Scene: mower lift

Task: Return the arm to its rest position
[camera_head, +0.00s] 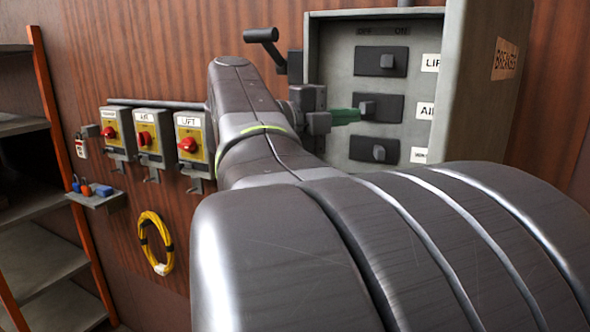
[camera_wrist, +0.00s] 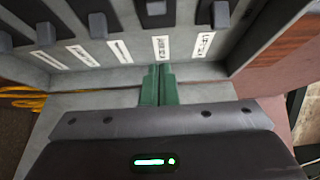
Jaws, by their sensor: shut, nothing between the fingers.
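My arm reaches across the head view toward an open grey breaker box (camera_head: 340,150). My gripper (camera_head: 350,116) has green fingers and is shut and empty. In the head view its tips appear beside the middle breaker switch (camera_head: 382,107), labelled AIR; I cannot tell whether they touch. In the wrist view the closed green fingers (camera_wrist: 158,72) point at the box's lower edge, below a row of labels (camera_wrist: 162,48) and several dark toggles (camera_wrist: 98,26). My arm hides part of the box's lower side.
The box's door (camera_head: 490,80) stands open on the right. Left of my arm are three yellow switch boxes with red knobs (camera_head: 188,145), a small shelf with padlocks (camera_head: 98,198), a yellow cable coil (camera_head: 155,243) and a grey shelving rack (camera_head: 50,250). A black-handled lever (camera_head: 262,36) is above.

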